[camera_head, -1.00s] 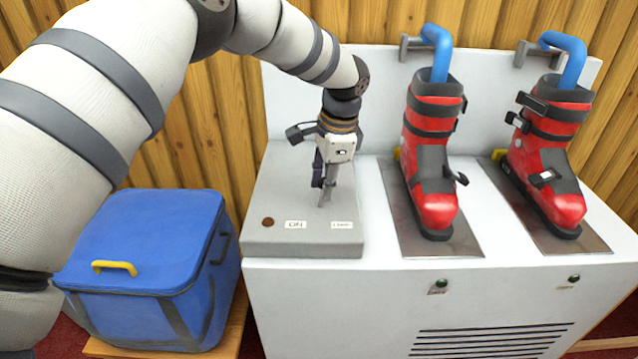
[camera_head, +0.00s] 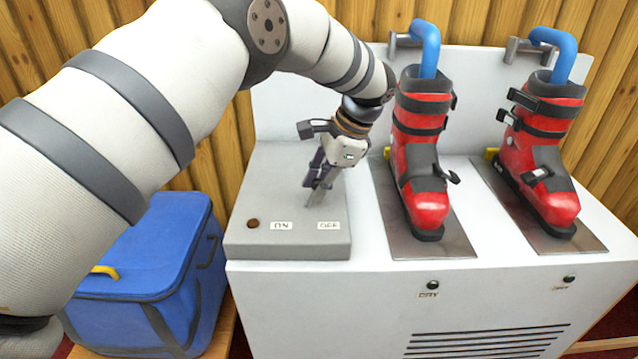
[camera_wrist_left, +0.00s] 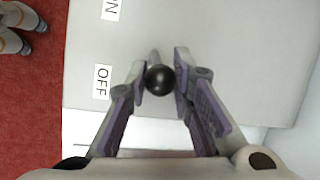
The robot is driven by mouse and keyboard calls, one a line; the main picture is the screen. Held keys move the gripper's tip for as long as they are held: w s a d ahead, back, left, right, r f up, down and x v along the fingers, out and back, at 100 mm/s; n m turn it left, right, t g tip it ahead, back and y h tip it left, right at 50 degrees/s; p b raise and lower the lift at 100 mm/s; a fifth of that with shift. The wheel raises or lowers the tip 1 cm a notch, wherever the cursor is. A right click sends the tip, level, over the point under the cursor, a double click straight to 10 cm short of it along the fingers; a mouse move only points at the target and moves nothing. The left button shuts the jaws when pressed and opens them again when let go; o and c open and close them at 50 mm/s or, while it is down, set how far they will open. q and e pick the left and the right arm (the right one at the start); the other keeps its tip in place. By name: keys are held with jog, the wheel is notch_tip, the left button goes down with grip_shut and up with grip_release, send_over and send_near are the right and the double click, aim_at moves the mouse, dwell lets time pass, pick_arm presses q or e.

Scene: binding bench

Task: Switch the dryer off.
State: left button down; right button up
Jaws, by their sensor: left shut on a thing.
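The dryer (camera_head: 400,290) is a white cabinet with a grey switch box (camera_head: 285,205) on its left end. The box has an ON label (camera_head: 282,226) on the left and an OFF label (camera_head: 329,225) on the right. A lever stands behind the labels, leaning toward the OFF side. Its black ball knob (camera_wrist_left: 160,81) shows in the left wrist view, level with the OFF label. My left gripper (camera_head: 320,178) is shut on the knob, one finger on each side, and hides most of the lever in the head view. My right gripper is in neither view.
Two red ski boots (camera_head: 420,165) (camera_head: 545,150) stand on metal plates right of the box, below blue pipes (camera_head: 427,45) (camera_head: 556,48). A blue bag (camera_head: 150,285) sits left of the dryer. A wooden wall is behind.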

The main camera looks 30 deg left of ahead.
pick_arm(q)
jog(key=c, duration=1.4)
grip_release()
jog(key=v, duration=1.2)
